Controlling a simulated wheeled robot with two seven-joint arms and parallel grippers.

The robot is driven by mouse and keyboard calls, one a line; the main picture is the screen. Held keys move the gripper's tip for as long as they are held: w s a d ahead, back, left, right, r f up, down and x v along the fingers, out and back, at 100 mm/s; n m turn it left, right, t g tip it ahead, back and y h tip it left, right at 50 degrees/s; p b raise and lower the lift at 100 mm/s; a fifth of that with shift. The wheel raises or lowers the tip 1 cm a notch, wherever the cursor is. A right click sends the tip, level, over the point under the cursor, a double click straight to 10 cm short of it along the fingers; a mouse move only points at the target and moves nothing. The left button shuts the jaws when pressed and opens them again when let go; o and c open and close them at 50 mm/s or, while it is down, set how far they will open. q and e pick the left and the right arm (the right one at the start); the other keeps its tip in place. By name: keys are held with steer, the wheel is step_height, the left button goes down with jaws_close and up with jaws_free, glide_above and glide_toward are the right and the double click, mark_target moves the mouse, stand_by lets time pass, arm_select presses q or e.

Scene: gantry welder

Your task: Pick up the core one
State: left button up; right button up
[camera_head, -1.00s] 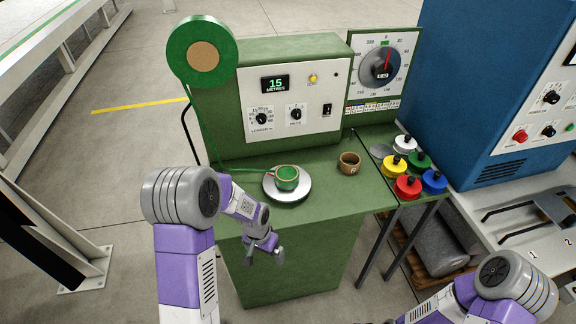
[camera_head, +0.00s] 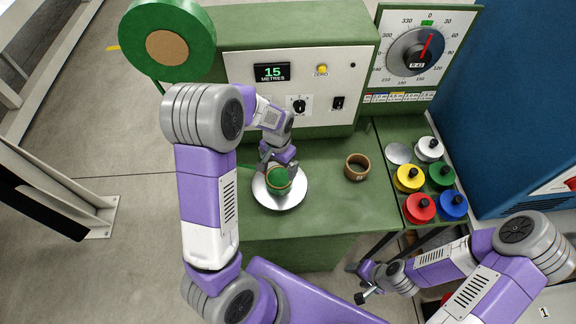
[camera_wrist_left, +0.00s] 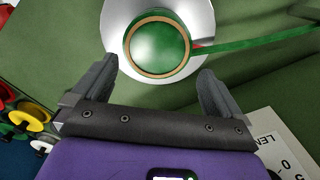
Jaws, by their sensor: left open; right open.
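A core wound with green (camera_head: 278,180), with a brown rim, sits on a round silver plate (camera_head: 290,202) on the green bench. The core also shows in the left wrist view (camera_wrist_left: 158,48), with a green strip running off to the right. My left gripper (camera_head: 277,160) is open at the core's far side. In the left wrist view its two fingers (camera_wrist_left: 155,88) are spread and the core lies just beyond the tips, apart from them. A second, bare brown core (camera_head: 357,167) stands on the bench to the right; its mark is too small to read. My right gripper (camera_head: 364,284) is open and empty, low at the right.
A large green reel (camera_head: 168,45) hangs at the upper left. The control panel (camera_head: 296,85) reads 15 metres. A dial (camera_head: 415,52) stands at the back right. Several coloured spools, including a red one (camera_head: 419,208), sit on the right shelf. The bench front is clear.

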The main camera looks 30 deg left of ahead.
mark_target(279, 179)
arm_select(q)
steer(key=shift+s+f, duration=0.75)
steer(key=shift+s, duration=0.05)
steer(key=f, duration=0.2)
steer(key=w+f, duration=0.1)
steer(key=f, duration=0.1)
steer(key=shift+d+f+p, duration=0.2)
steer(key=shift+f+p, duration=0.1)
steer(key=shift+p, duration=0.05)
steer(key=shift+s+f, duration=0.1)
steer(key=shift+f, duration=0.1)
steer(key=c, duration=0.7)
step_height(279, 179, up, 9)
steer(key=shift+r+b, duration=0.1)
steer(key=shift+b, duration=0.4)
steer(key=shift+c, duration=0.2)
